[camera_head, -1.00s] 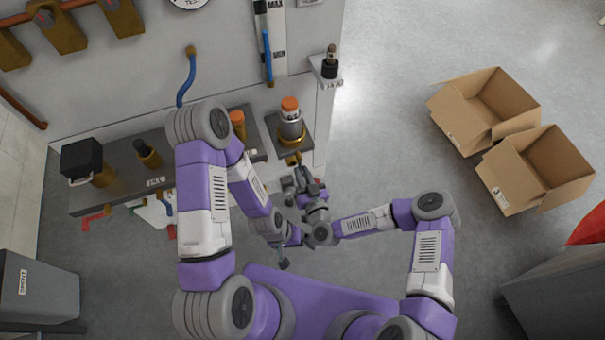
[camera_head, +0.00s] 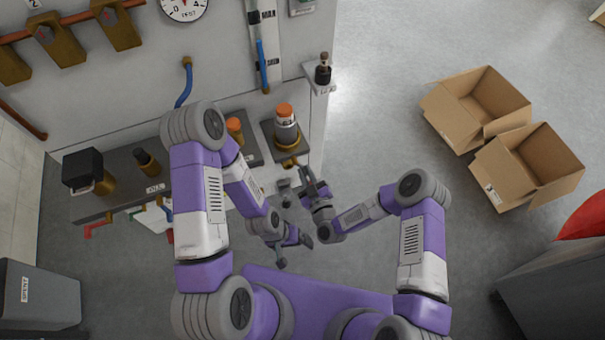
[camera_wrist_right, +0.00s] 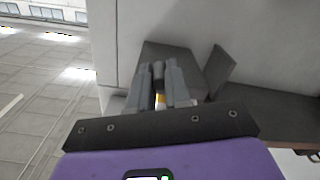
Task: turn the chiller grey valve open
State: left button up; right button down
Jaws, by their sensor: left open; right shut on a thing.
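My right gripper (camera_head: 300,184) is just below the small shelf that carries the orange-capped fitting. In the right wrist view its fingers (camera_wrist_right: 160,85) are close together around a narrow dark grey piece (camera_wrist_right: 158,72), which looks like the grey valve's handle. A bit of brass shows between the fingers. In the head view the fingers and the valve are hard to tell apart. My left gripper (camera_head: 293,248) is open and empty, lower and nearer my body. It is apart from the valve.
The orange-capped fitting (camera_head: 285,127) stands on the small shelf at the panel's right end. A longer dark shelf (camera_head: 120,193) with a black box (camera_head: 83,169) is left. Two open cardboard boxes (camera_head: 478,105) lie on the floor at right. Floor between is clear.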

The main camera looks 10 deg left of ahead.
jog(key=shift+w+d+r+n+p, duration=0.3)
jog(key=shift+r+n, duration=0.55)
jog(key=shift+n, duration=1.15)
jog(key=shift+w+d+r+n+p, duration=0.1)
jog(key=shift+w+d+r+n, duration=0.55)
jog(key=shift+n, duration=1.35)
jog(key=shift+s+d+r+n+p, duration=0.1)
jog(key=shift+d+r+n+p, duration=0.1)
jog(key=shift+r+n, duration=1.35)
jog(key=shift+f+n, duration=0.45)
jog(key=shift+n, duration=0.1)
jog(key=c, duration=1.1)
grip_release()
jog(key=shift+f, duration=0.1)
jog(key=p+v, duration=0.1)
jog(key=v, duration=0.6)
jog(key=shift+s+d, duration=0.2)
jog(key=shift+s, duration=0.05)
